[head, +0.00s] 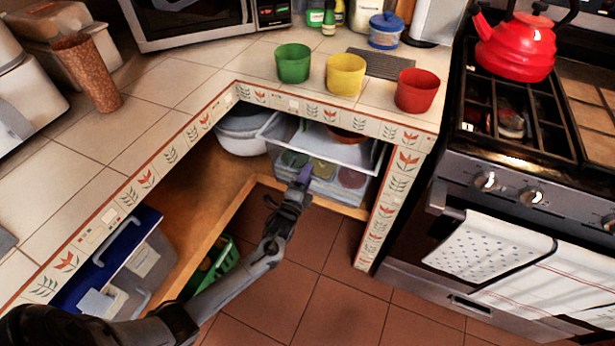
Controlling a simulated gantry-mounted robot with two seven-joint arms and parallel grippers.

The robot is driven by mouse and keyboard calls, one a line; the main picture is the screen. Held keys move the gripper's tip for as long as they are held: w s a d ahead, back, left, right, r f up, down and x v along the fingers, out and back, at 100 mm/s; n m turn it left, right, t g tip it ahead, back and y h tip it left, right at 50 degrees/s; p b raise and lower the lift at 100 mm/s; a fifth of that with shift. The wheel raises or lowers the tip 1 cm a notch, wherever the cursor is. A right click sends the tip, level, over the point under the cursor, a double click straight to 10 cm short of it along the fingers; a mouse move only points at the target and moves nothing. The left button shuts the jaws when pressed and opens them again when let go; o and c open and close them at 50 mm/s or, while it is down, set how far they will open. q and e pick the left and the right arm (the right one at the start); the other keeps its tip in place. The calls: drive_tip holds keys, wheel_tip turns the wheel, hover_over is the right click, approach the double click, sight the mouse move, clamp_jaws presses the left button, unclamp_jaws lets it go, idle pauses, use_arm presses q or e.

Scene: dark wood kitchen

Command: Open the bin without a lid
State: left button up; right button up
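A clear plastic bin (350,155) with an open top and pale rim sits in the corner cabinet under the counter. Part of a brown bowl shows in or behind it, under the counter edge. Below it, a second clear bin (325,187) shows round green, yellowish and reddish shapes through its wall. My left gripper (303,176) reaches up from the lower left, with a purple tip at the front of these bins. I cannot tell whether it touches them, and its finger gap is too small to make out. My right gripper is not in view.
A white pot (240,132) stands left of the bins. Green (293,64), yellow (345,76) and red (416,92) cups stand on the counter above. A blue-topped container (108,258) and green basket (222,262) are lower left. The stove (480,185) stands right; floor between is clear.

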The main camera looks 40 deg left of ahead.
use_arm(q)
drive_tip(key=shift+c, duration=0.4)
clamp_jaws()
